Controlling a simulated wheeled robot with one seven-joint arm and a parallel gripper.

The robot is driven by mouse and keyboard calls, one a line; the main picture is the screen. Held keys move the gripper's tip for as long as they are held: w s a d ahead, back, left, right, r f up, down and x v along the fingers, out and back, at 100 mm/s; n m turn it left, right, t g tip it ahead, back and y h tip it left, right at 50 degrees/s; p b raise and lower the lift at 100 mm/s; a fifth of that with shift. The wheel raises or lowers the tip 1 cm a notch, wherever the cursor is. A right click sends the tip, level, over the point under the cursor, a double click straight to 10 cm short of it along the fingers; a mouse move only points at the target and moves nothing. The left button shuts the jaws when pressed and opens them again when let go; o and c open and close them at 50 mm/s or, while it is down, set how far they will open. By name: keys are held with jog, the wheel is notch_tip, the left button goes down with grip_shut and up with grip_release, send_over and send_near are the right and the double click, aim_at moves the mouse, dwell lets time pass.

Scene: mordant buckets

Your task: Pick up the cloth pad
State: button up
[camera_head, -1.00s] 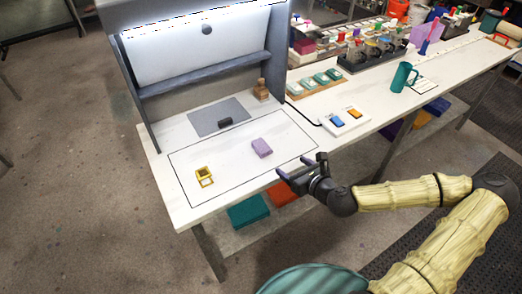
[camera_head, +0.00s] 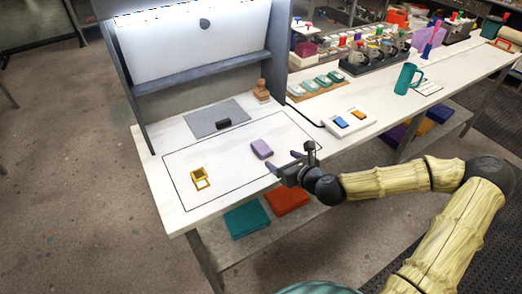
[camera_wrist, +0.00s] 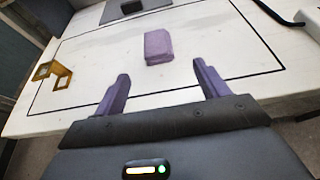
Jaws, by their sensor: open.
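The cloth pad (camera_head: 261,149) is a small lilac block-like pad lying on the white table inside a thin black outline. In the wrist view the pad (camera_wrist: 158,47) lies ahead of my gripper, roughly between the lines of its two fingers. My gripper (camera_head: 284,164) is open and empty, close to the pad on its front right side. In the wrist view its purple fingers (camera_wrist: 162,88) are spread apart, and a gap of bare table separates them from the pad.
A yellow frame-like object (camera_head: 200,178) stands left of the pad. A wooden stamp-like piece (camera_head: 261,90) and a white box with blue and orange buttons (camera_head: 349,123) are farther off. The table around the pad is clear.

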aim_at(265, 150)
jog(key=shift+x, duration=2.7)
jog(key=shift+w+a+f+p, duration=0.15)
jog(key=shift+w+a+p, duration=0.2)
jog(key=shift+a+p, duration=0.1)
jog(key=x, duration=0.4)
jog(key=shift+a+p, duration=0.1)
jog(key=shift+p, duration=0.25)
jog(key=c, duration=1)
jog(key=shift+c, duration=0.2)
